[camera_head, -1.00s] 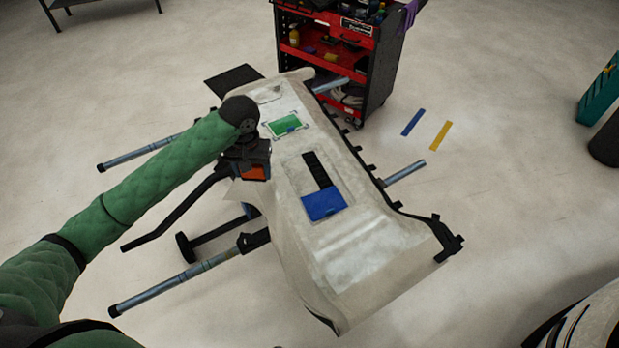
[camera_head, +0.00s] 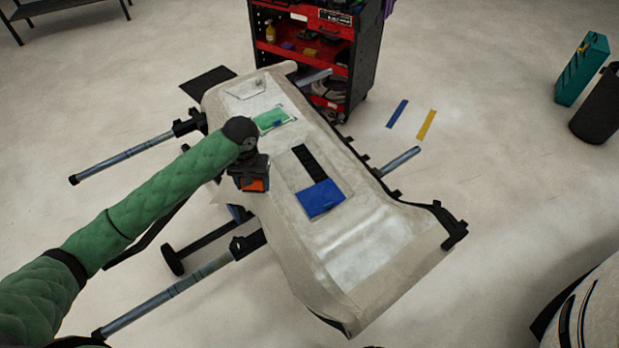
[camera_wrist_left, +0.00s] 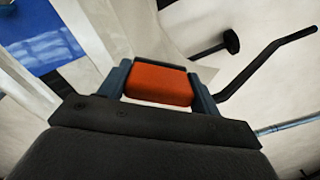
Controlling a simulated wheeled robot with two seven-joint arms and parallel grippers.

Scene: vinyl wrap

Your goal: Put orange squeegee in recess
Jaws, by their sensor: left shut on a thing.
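My left gripper (camera_head: 250,182) is over the left edge of the wrapped bumper panel. It is shut on the orange squeegee (camera_head: 256,185). In the left wrist view the squeegee (camera_wrist_left: 159,84) sits between the two fingers. The pale panel (camera_head: 350,250) lies on a stand. Its middle has a rectangular recess (camera_head: 325,218) with a blue squeegee (camera_head: 319,198) and a black strip (camera_head: 310,160) in it. A second, smaller recess toward the far end holds a green piece (camera_head: 270,119). My right gripper is not in view.
A red and black tool cart (camera_head: 318,50) stands behind the panel. A blue strip (camera_head: 397,113) and a yellow strip (camera_head: 426,125) lie on the floor at right. Stand bars (camera_head: 130,155) stick out at left. A teal case (camera_head: 583,70) and a dark bin (camera_head: 597,110) stand at far right.

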